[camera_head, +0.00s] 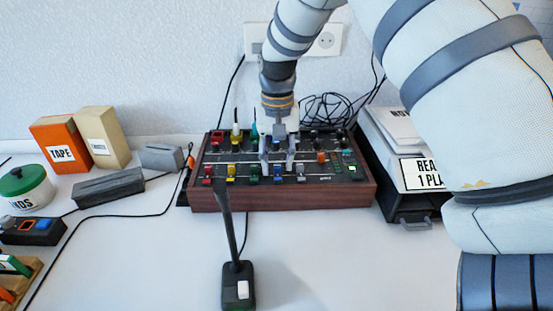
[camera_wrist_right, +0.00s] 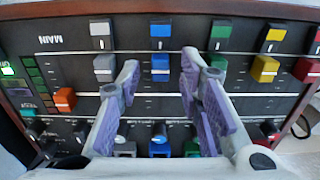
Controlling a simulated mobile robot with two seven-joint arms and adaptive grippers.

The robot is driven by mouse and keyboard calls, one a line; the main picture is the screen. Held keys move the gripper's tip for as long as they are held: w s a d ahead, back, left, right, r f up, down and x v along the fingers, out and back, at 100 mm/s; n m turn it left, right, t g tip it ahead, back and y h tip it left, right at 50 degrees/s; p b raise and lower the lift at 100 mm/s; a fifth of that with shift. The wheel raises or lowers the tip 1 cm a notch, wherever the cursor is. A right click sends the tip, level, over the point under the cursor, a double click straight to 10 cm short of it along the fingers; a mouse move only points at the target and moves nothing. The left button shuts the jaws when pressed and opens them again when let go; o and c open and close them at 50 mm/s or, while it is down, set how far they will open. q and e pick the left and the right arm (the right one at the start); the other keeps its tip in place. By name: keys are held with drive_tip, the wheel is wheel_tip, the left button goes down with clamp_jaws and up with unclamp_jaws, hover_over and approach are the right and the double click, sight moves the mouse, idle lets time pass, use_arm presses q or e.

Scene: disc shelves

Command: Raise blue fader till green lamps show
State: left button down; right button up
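A mixer (camera_head: 270,197) with a wood-coloured case lies on the table. The blue fader cap (camera_wrist_right: 160,68) is in its row of caps, between a grey cap (camera_wrist_right: 103,66) and a green cap (camera_wrist_right: 218,62). My right gripper (camera_head: 278,168) is over the mixer, fingers pointing down. In the wrist view the gripper (camera_wrist_right: 161,62) is open, its fingertips on either side of the blue cap with gaps on both sides. A lamp column (camera_wrist_right: 35,88) looks dark green; a square beside it (camera_wrist_right: 8,70) glows bright green. My left gripper is out of view.
A gooseneck device (camera_head: 238,275) stands in front of the mixer, its stem rising toward it. A black device with paper trays (camera_head: 408,205) is at right. Boxes (camera_head: 62,145) and a green-lidded pot (camera_head: 25,190) are at left. Cables cross the table.

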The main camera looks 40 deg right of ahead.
clamp_jaws()
drive_tip(key=shift+w+d+f+b, duration=0.15)
drive_tip(key=shift+w+d+b, duration=0.25)
drive_tip(key=shift+w+d, duration=0.55)
drive_tip(key=shift+w, duration=0.25)
unclamp_jaws()
wheel_tip(320, 180, up, 12)
drive_tip(key=shift+r, duration=0.2)
drive_tip(key=shift+f, duration=0.1)
